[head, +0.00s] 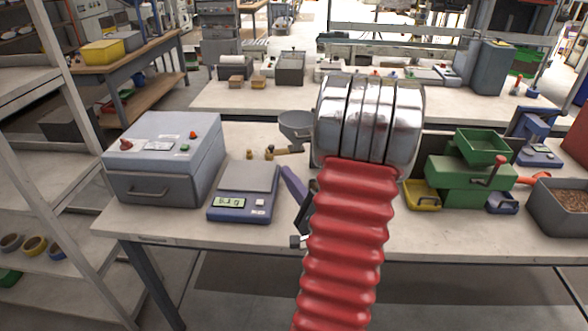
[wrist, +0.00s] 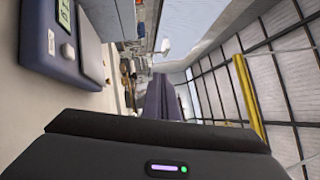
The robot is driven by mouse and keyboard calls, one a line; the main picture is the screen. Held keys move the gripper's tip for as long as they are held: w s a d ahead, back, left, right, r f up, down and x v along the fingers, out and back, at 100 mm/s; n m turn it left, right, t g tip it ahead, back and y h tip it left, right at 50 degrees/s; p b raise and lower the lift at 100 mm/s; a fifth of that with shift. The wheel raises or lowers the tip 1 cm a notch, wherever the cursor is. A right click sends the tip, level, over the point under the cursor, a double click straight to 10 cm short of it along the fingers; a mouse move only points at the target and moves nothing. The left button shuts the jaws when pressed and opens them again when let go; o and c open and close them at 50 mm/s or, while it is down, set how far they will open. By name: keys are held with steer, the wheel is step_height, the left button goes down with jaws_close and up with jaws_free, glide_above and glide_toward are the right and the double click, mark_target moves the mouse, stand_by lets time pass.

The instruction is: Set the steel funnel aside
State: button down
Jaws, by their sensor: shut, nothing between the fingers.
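The grey steel funnel (head: 296,122) is at the middle of the bench in the head view, wide mouth up. Its right side and lower part are partly hidden by my arm. My gripper (head: 286,170) shows as a purple finger between the scale and my arm, in front of the funnel and apart from it. In the wrist view my gripper (wrist: 160,78) has its purple fingers together with nothing between them. I cannot make out the funnel for sure in the wrist view.
A bench scale (head: 242,205) with a lit display stands left of my gripper, beside a grey box machine (head: 165,165). Small brass pieces (head: 269,152) lie behind the scale. Right of my arm are a green machine (head: 470,180) and a grey bin of pellets (head: 540,215). The front left bench corner is clear.

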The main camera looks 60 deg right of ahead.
steer(key=shift+s+a, duration=0.1)
steer(key=shift+a, duration=0.05)
steer(key=w+a+r+n+y, duration=0.25)
steer(key=w+a+y, duration=0.2)
steer(key=a, duration=0.35)
steer(key=w+a+r+n+y, duration=0.1)
steer(key=w+a+n+y, duration=0.3)
steer(key=a+y, duration=0.25)
steer(key=a+n+g+y, duration=0.6)
steer(key=a+n+y, duration=0.15)
steer(key=a, duration=1.05)
steer(key=s+a+f+n+g+h, duration=0.1)
steer(key=s+a+f+n+g, duration=0.15)
steer(key=s+a+g, duration=0.3)
steer(key=s+a+f+n+g+h, duration=0.1)
steer(key=s+a+f+n+g, duration=0.1)
steer(key=s+a+n+g, duration=0.3)
steer(key=s+d+r+n+t+h, duration=0.1)
steer(key=d+r+n+t+h, duration=0.2)
steer(key=h, duration=0.4)
step_height(320, 180, up, 3)
steer(key=shift+s+d+f+n+h, duration=0.15)
steer(key=shift+s+d+n+h, duration=0.15)
steer(key=shift+n, duration=0.25)
